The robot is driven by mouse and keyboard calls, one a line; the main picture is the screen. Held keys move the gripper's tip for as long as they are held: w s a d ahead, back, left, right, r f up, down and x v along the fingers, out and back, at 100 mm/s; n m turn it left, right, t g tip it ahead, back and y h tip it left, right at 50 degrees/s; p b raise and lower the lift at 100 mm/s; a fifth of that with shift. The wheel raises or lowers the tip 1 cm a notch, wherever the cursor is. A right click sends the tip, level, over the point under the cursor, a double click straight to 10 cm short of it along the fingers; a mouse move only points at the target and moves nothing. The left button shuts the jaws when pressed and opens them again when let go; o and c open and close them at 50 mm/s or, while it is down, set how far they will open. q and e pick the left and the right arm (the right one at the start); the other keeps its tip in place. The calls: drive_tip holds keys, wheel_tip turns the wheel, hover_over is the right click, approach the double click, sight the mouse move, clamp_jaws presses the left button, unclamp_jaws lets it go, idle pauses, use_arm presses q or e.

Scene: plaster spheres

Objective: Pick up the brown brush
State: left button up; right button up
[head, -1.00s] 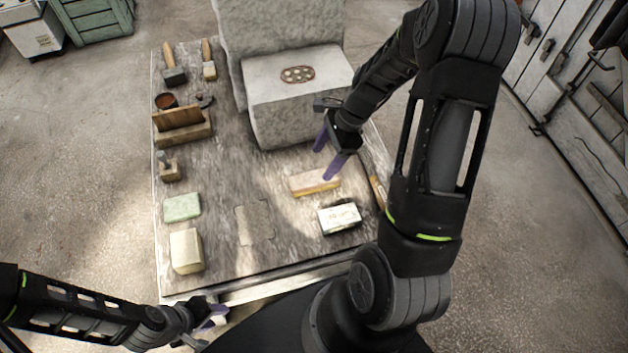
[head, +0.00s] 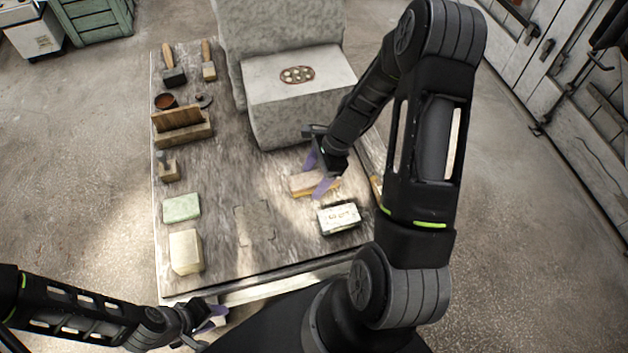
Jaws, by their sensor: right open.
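A tan-brown block-shaped piece (head: 301,187), probably the brown brush, lies flat on the worktable (head: 225,170), in front of the stone block. My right gripper (head: 316,174) is open, its purple fingers over or around this piece. I cannot tell whether they touch it, and they hide part of it. My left gripper (head: 213,317) is low at the table's front edge, away from the piece; its jaw opening is not clear.
A labelled white block (head: 339,218) lies close in front of the piece. The big pale stone block (head: 295,95) stands behind. A wooden-handled tool (head: 376,188) lies to the right, partly hidden by my arm. A green block (head: 182,207) and a cream block (head: 186,251) are at left.

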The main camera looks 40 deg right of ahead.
sight(314, 177)
drive_tip(key=shift+c, duration=0.5)
clamp_jaws()
idle(0.7)
drive_tip(key=shift+r, duration=0.1)
wheel_tip(314, 177, up, 10)
drive_tip(key=shift+f+p, duration=0.1)
drive_tip(key=shift+p, duration=0.4)
idle(0.3)
drive_tip(key=c, duration=0.6)
unclamp_jaws()
drive_tip(key=c, duration=0.6)
